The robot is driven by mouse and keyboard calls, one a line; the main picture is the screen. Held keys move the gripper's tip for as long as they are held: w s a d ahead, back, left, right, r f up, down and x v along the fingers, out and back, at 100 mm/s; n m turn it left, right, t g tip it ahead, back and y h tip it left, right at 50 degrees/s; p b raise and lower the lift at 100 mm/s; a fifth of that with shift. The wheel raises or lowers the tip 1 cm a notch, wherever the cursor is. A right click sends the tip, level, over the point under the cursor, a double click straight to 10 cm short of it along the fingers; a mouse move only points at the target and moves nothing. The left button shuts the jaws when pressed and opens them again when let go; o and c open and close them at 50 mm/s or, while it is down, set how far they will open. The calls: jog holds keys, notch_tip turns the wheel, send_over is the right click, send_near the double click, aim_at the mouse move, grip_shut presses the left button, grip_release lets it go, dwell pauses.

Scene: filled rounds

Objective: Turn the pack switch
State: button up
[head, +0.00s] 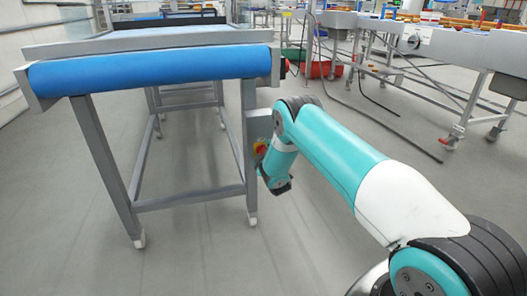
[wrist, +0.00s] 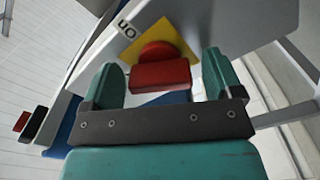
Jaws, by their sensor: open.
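The pack switch is a red knob (wrist: 160,74) on a yellow plate (wrist: 186,45), fixed to a grey box in the wrist view. A small label (wrist: 126,28) with dark letters sits beside the plate. My gripper (wrist: 172,78) is open, with one teal finger on each side of the red knob. I cannot tell whether either finger touches it. In the head view the switch (head: 261,147) shows as a small patch of red and yellow on the conveyor's leg, partly hidden by my arm. My gripper's fingers are not clear in the head view.
A conveyor with a blue belt (head: 150,68) and grey legs stands at the left. Another machine frame (head: 440,75) stands at the right, with red and green bins (head: 322,69) farther back. A dark cable lies on the grey floor.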

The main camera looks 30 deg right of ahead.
jog(key=c, duration=0.9)
jog(key=shift+m, duration=0.4)
jog(key=shift+m+b, duration=0.95)
jog(key=shift+m, duration=1.55)
jog(key=o, duration=0.9)
